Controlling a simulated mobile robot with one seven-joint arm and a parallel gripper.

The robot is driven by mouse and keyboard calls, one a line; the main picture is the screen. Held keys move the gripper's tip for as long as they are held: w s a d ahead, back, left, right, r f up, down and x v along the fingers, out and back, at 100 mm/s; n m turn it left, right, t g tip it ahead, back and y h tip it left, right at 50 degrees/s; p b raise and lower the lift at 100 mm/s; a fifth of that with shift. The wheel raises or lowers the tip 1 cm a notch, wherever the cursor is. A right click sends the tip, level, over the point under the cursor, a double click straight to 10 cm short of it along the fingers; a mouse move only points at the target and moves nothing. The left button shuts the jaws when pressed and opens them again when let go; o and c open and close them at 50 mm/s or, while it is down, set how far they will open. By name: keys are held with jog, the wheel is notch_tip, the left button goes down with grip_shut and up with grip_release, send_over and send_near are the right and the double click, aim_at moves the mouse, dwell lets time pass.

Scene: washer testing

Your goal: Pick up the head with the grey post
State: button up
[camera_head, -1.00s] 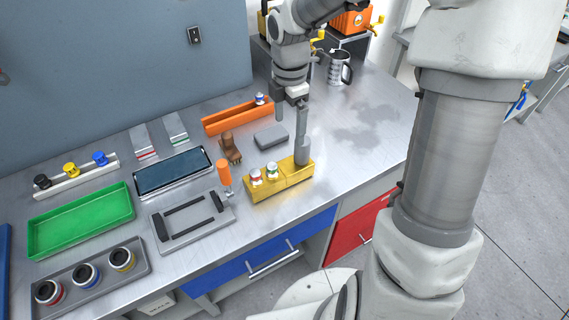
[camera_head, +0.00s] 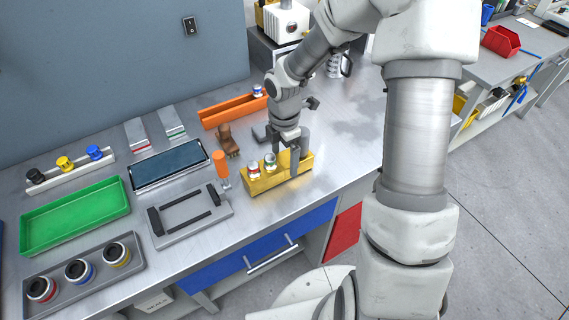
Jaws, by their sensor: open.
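A yellow block (camera_head: 277,183) stands near the front edge of the metal bench. Two small heads sit in its left part: one with a red band (camera_head: 254,169) and one with a green band (camera_head: 270,161). A grey upright cylinder (camera_head: 305,143) stands in its right part, partly hidden by my gripper. My gripper (camera_head: 286,158) points down, open, over the right part of the block, one finger in front of the cylinder. I cannot tell whether it touches it. Another head, with a blue band (camera_head: 258,91), is at the orange tray (camera_head: 228,112). I cannot make out which head has the grey post.
An orange-handled tool (camera_head: 221,168) and a brown object (camera_head: 226,138) stand left of the block. A grey frame (camera_head: 190,212), a dark-screened device (camera_head: 168,168) and a green tray (camera_head: 75,215) lie further left. The bench right of the block is clear.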

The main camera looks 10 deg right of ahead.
jog(key=shift+c, duration=0.3)
jog(key=shift+w, duration=0.1)
grip_shut()
